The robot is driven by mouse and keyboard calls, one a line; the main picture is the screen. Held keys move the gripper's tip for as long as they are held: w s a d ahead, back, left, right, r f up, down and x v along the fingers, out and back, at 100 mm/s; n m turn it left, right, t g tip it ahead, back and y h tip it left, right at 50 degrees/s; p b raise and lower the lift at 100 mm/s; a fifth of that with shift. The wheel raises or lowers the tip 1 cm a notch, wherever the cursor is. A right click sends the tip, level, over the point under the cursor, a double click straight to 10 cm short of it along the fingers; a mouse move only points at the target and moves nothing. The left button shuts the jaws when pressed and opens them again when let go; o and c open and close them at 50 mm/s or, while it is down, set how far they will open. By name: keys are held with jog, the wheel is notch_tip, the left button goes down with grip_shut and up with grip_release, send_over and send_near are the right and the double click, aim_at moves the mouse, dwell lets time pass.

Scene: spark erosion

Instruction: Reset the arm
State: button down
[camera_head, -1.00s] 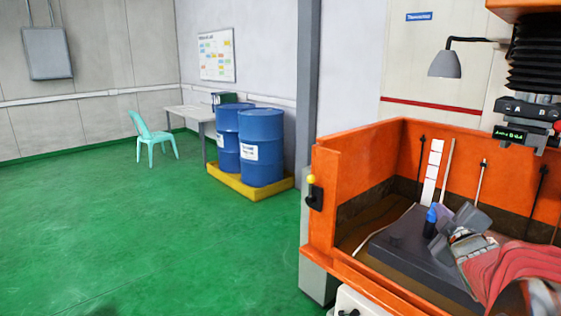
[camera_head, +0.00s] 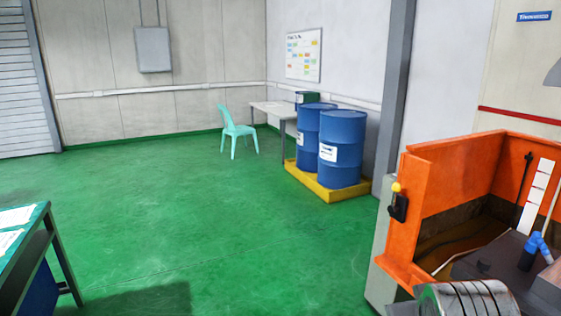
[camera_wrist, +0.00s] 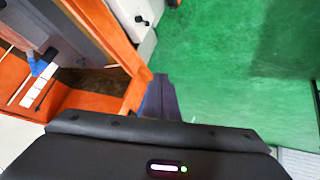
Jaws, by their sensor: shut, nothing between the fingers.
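My gripper (camera_wrist: 160,98) shows in the wrist view as dark fingers pressed together beyond the black wrist housing. It is shut and empty, outside the orange tank and above the green floor. In the head view only a grey ridged part of my arm shows at the bottom right, in front of the tank; the fingers cannot be made out there. The orange machine tank (camera_head: 455,180) stands at the right in the head view and at the left in the wrist view (camera_wrist: 104,25). A blue nozzle (camera_head: 534,250) stands inside it, apart from my gripper.
Blue drums (camera_head: 342,150) stand on a yellow pallet (camera_head: 358,190) farther back. A turquoise chair (camera_head: 238,130) stands by a table. A bench (camera_head: 40,235) is at the left. The green floor between is clear.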

jog(key=s+a+f+g+y, duration=0.2)
jog(key=s+a+f, duration=0.1)
jog(key=s+a, duration=0.5)
jog(key=shift+a+y, duration=0.4)
jog(key=shift+a, duration=0.35)
